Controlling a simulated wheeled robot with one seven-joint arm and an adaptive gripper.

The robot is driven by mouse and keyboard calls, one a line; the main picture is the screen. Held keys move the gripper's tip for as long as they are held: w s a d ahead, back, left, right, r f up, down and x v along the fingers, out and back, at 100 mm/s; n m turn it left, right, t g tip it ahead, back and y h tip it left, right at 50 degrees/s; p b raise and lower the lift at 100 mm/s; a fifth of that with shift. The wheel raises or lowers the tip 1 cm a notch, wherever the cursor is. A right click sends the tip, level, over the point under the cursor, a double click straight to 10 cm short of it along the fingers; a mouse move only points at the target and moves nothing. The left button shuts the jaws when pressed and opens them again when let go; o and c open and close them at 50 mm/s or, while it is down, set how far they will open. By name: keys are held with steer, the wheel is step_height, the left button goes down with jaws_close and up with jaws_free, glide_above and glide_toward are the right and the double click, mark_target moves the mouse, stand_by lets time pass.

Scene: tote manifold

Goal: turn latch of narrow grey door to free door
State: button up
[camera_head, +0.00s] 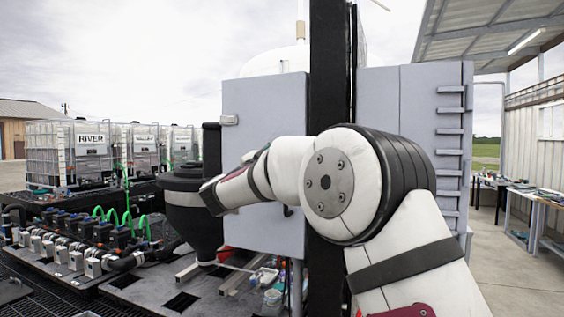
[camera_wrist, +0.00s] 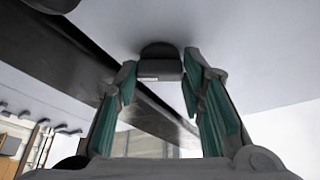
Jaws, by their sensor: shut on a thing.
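In the wrist view, the latch (camera_wrist: 160,62) is a small dark grey block on a pale grey panel, the door (camera_wrist: 255,45). My gripper (camera_wrist: 158,82) has its teal-padded fingers on either side of the latch and is shut on it. The far side of the latch is hidden. In the head view, a grey door panel (camera_head: 263,95) stands left of a black upright post, behind my arm. My gripper cannot be made out there. How far the latch is turned cannot be told.
A black funnel-shaped hopper (camera_head: 190,215) stands left of the door panel. Valves and hoses (camera_head: 95,250) fill the low black platform, with caged totes (camera_head: 70,150) behind. A black post (camera_head: 328,70) and a louvred grey panel (camera_head: 400,105) are to the right. Open floor lies at right.

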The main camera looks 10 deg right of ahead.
steer(key=m+g+b, duration=0.1)
steer(key=m+b, duration=0.1)
steer(key=m, duration=0.2)
steer(key=m+g+b, duration=0.1)
steer(key=m+g, duration=0.1)
steer(key=m, duration=0.2)
steer(key=m+g+b, duration=0.2)
steer(key=m, duration=0.3)
steer(key=shift+w+a+r+y+b, duration=0.1)
steer(key=shift+a+r+y+b, duration=0.05)
steer(key=shift+r+y+b, duration=0.2)
steer(key=o, duration=1.1)
steer(key=shift+o, duration=0.2)
steer(key=v, duration=1.2)
steer(key=shift+r, duration=0.1)
